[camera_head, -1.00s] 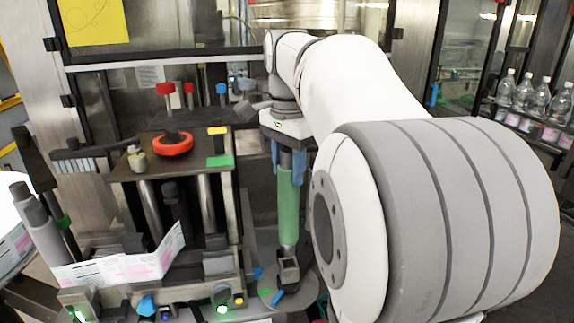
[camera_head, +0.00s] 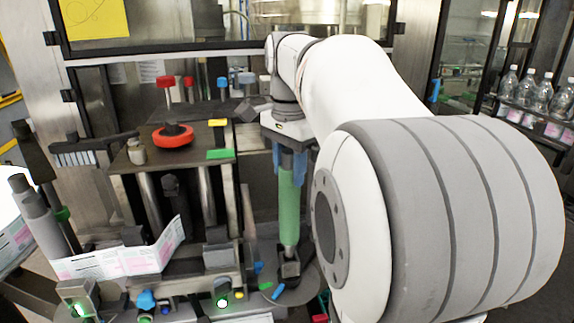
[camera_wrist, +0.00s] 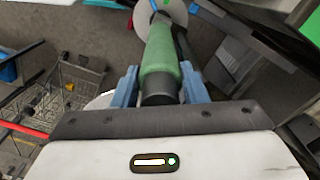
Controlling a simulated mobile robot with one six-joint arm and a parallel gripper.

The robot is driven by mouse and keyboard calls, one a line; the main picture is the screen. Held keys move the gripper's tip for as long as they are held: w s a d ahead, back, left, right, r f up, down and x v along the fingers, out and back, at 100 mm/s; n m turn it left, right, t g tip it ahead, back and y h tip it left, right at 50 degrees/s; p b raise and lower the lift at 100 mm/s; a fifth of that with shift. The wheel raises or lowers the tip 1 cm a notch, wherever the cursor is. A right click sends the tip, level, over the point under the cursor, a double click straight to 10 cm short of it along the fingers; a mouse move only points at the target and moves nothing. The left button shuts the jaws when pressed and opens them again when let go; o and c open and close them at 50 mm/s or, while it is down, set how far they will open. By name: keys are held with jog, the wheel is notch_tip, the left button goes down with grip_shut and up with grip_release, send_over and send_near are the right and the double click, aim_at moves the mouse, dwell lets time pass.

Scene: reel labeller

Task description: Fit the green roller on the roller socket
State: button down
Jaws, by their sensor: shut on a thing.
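The green roller (camera_head: 288,207) hangs upright below my gripper (camera_head: 289,162) in the head view, its grey shaft end pointing down. The blue fingers are shut around its upper end. In the wrist view the roller (camera_wrist: 160,55) runs away from between the fingers of my gripper (camera_wrist: 159,86). A dark square block, seemingly the roller socket (camera_head: 289,270), stands on a round grey plate (camera_head: 306,288) directly under the roller. The shaft end is at or just above the block's top; I cannot tell whether it is inside.
The labeller's platform (camera_head: 140,163) with a red ring knob (camera_head: 172,136) stands left of the roller. A printed label web (camera_head: 125,261) runs in front of it. A blue piece (camera_head: 277,291) lies on the round plate. Bottles (camera_head: 526,90) stand at the far right.

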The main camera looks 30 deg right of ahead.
aim_at(290, 152)
jog(key=shift+f+b, duration=1.3)
jog(key=shift+f, duration=0.75)
jog(key=c, duration=1.2)
grip_release()
jog(key=shift+r, duration=0.1)
jog(key=o, duration=0.4)
jog(key=shift+s+r, duration=0.1)
jog(key=shift+s, duration=0.1)
jog(key=shift+o, duration=0.2)
notch_tip(290, 152, up, 7)
jog(key=shift+r, duration=0.45)
jog(key=shift+a+f, duration=0.1)
jog(key=shift+f, duration=0.1)
